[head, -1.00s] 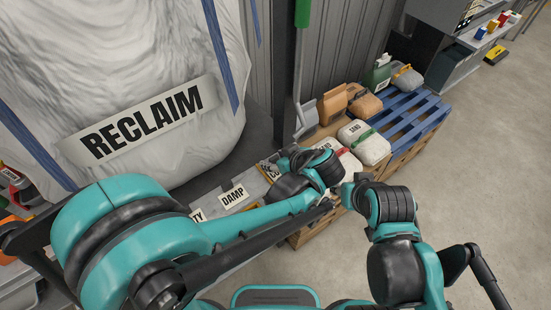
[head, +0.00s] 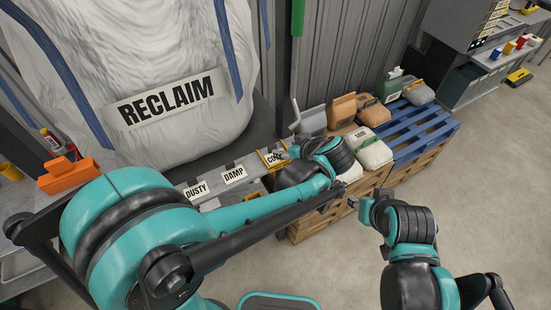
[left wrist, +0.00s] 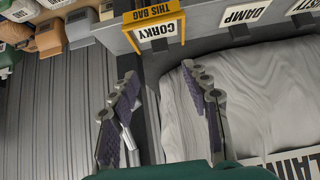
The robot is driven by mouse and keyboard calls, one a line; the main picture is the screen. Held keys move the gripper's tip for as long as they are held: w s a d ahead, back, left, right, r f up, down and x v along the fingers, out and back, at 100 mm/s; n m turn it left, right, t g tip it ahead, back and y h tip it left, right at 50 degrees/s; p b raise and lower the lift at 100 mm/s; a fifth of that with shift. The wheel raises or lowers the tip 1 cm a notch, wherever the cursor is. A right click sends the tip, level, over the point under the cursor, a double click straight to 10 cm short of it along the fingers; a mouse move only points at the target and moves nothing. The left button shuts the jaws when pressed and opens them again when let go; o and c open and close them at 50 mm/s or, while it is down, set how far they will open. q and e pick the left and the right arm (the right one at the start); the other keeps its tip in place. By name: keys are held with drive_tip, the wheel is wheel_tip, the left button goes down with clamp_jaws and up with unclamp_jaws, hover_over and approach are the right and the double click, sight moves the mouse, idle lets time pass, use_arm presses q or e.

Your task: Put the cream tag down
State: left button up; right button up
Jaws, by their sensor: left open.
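My left gripper (head: 286,154) is at the far end of the rail of labels, partly hidden by its own wrist. In the left wrist view its fingers (left wrist: 162,76) are apart with nothing between them. A pale CORKY label (head: 274,157) shows beside it, with a yellow frame around it. In the left wrist view this frame (left wrist: 178,14) reads THIS BAG and sits on the rail around the CORKY label (left wrist: 158,32), ahead of the fingertips. I cannot tell which pale label is the cream tag. My right gripper (head: 353,203) is small and unclear.
The grey rail (head: 215,187) also bears DUSTY (head: 196,190) and DAMP (head: 234,175) labels. A big white RECLAIM bag (head: 170,60) stands behind it. Several small bags lie by a blue pallet (head: 425,125). An orange object (head: 67,175) is at left. Floor at right is clear.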

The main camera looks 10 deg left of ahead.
use_arm(q)
drive_tip(key=s+a+r+m+h, duration=0.2)
drive_tip(key=s+a+m+h, duration=0.3)
drive_tip(key=s+a, duration=1)
drive_tip(key=shift+s+a+r+m, duration=0.25)
drive_tip(key=shift+s+m, duration=0.45)
drive_tip(key=shift+m, duration=0.3)
drive_tip(key=shift+f, duration=0.1)
wheel_tip(320, 180, down, 20)
drive_tip(key=b, duration=2)
drive_tip(key=shift+f, duration=0.1)
